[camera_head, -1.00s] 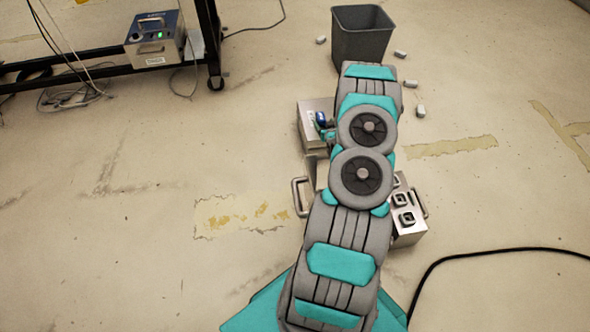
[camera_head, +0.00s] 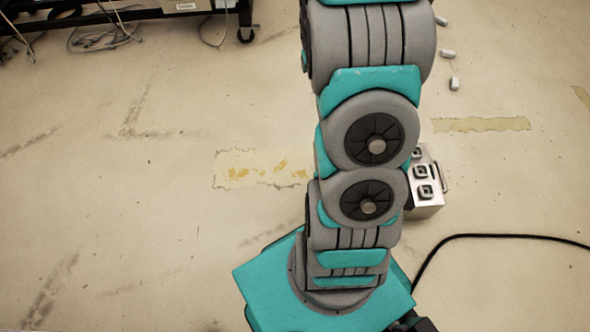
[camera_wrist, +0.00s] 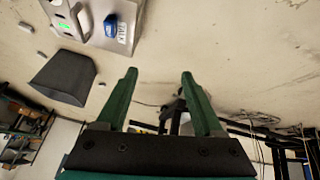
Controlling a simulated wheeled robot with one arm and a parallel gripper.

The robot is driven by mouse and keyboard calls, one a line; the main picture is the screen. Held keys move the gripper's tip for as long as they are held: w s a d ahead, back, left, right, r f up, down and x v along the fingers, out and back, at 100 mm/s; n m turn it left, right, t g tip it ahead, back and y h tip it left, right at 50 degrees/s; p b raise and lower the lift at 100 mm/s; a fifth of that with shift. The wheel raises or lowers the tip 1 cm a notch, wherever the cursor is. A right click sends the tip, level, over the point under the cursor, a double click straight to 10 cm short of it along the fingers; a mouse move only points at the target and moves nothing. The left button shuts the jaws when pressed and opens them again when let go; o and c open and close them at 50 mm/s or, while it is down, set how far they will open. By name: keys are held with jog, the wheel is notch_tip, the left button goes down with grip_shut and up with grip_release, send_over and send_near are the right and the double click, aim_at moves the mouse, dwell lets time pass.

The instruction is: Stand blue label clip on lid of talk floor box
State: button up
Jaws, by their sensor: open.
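The blue label clip (camera_wrist: 110,25) is at the top of the wrist view, on the grey metal lid of the talk floor box (camera_wrist: 93,40), beside a white tag reading TALK. Whether the clip stands squarely is hard to tell from this angle. My gripper (camera_wrist: 160,72) is open, with nothing between its two green fingers, and is apart from the clip and the box. In the head view my arm hides the clip, the talk box and my gripper.
A dark grey bin (camera_wrist: 65,77) stands near the box, with small pale blocks (camera_head: 448,53) scattered on the floor. A metal box with sockets (camera_head: 426,190) shows right of my arm. A black cable (camera_head: 480,236) lies at the right. Open floor lies to the left.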

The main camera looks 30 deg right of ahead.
jog(key=s+a+r+n+g+y, duration=0.1)
jog(key=s+a+r+g, duration=0.1)
jog(key=s+a+r, duration=0.4)
jog(key=s+a+r+g+y, duration=0.1)
jog(key=s+a+r, duration=0.2)
jog(key=s+a, duration=0.55)
jog(key=s+a+r+n+g+y, duration=0.1)
jog(key=s+a+r+g, duration=0.1)
jog(key=s+a+r, duration=0.4)
jog(key=s+a+g, duration=0.1)
jog(key=s+a, duration=0.3)
jog(key=s, duration=0.3)
jog(key=s+a+r+n+g, duration=0.1)
jog(key=s+a, duration=0.3)
jog(key=s, duration=0.3)
jog(key=shift+s+r, duration=0.15)
jog(key=shift+s, duration=0.05)
jog(key=shift+d, duration=0.1)
